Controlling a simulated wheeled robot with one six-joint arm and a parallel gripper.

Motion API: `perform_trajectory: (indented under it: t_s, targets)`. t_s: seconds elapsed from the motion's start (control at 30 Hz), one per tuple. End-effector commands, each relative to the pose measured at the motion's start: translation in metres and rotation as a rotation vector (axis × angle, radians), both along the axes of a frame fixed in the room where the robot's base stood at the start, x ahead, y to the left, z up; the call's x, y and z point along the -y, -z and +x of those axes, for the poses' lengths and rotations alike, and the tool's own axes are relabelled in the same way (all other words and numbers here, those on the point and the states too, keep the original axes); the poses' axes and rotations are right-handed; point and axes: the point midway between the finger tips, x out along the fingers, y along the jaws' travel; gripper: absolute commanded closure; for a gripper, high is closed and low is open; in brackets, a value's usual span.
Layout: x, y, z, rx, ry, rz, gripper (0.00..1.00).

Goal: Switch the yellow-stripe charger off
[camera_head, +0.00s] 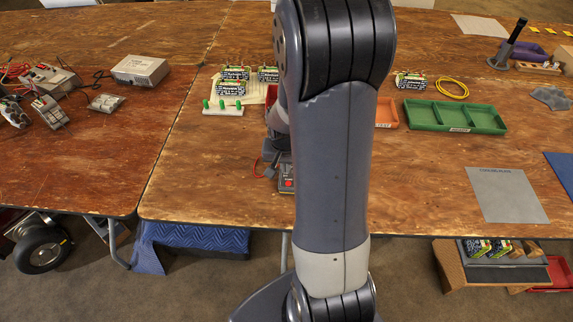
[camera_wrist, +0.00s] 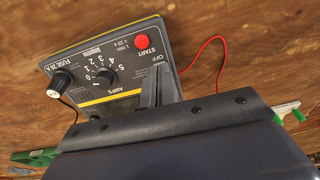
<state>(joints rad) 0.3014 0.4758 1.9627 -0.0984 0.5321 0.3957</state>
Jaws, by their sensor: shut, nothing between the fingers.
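The yellow-stripe charger (camera_wrist: 103,65) fills the upper left of the wrist view, seen at a slant. Its dark face has a red START button (camera_wrist: 142,43), a numbered AMPS dial (camera_wrist: 104,77), a fuse knob (camera_wrist: 61,84) and a yellow stripe (camera_wrist: 108,99). An OFF label (camera_wrist: 157,58) sits near its right edge. My gripper (camera_wrist: 158,80) is shut and empty, its tips over the face just below the OFF label. The tips hide the switch area, so I cannot tell the switch's position or whether they touch it. In the head view the charger (camera_head: 287,183) is mostly behind my arm.
A red wire (camera_wrist: 222,60) loops beside the charger. In the head view, several batteries (camera_head: 231,88) and a white rack with green pegs (camera_head: 222,108) stand behind it. A green tray (camera_head: 455,116) and grey mat (camera_head: 507,194) lie to the right.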

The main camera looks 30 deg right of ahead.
Motion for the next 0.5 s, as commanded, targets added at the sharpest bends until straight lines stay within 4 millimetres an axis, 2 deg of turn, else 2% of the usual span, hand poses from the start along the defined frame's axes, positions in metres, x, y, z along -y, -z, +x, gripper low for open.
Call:
perform_trajectory:
  t_s: [0.03,0.5]
  targets:
    - [-0.004,0.014,-0.01,-0.036,0.003,0.014,1.0]
    - [0.007,0.01,0.005,-0.026,0.003,0.01,1.0]
